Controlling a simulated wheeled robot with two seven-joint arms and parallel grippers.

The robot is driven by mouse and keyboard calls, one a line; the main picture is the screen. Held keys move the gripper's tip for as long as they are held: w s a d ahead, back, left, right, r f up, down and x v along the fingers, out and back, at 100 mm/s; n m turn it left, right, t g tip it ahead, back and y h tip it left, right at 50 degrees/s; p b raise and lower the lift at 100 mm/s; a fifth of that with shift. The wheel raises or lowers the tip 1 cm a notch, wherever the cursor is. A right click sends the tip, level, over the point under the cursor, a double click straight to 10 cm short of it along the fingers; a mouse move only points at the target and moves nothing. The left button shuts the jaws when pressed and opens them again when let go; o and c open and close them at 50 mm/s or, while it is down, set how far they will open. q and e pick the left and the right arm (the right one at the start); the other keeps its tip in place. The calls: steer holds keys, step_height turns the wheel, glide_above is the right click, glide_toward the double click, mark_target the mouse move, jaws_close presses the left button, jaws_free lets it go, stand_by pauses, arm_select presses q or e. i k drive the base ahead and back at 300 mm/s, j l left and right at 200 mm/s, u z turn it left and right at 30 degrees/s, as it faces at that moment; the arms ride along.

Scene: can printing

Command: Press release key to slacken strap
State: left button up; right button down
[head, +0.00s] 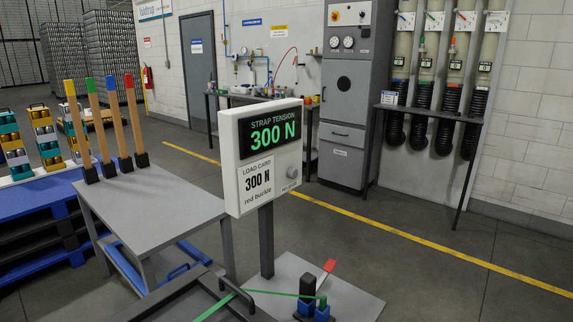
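The strap tension display (265,160) stands on a dark post in the middle of the head view. Its screen reads "STRAP TENSION 300 N" in green. A card (258,184) on it reads "LOAD CARD 300 N red buckle". The round grey release key (292,171) is on the right of the panel, with a small label below it. A green strap (282,293) runs at the bottom from a dark frame to a blue and black buckle device. A red-tipped lever (329,266) rises from that device. Neither of my grippers shows, and nothing touches the key.
A grey table (150,196) at left holds several upright wooden posts with coloured tops. Blue pallets (40,240) stand further left. A grey cabinet (347,100) and a dark bench are behind. The floor right of the display is clear.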

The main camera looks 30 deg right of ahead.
mark_target(292, 173)
steer(key=i+l, duration=0.1)
steer(key=l, duration=0.35)
steer(key=i+l, duration=0.1)
steer(key=l, duration=0.3)
steer(key=i+l, duration=0.15)
steer(key=l, duration=0.3)
steer(key=i+l, duration=0.1)
steer(key=l, duration=0.3)
steer(key=u, duration=0.05)
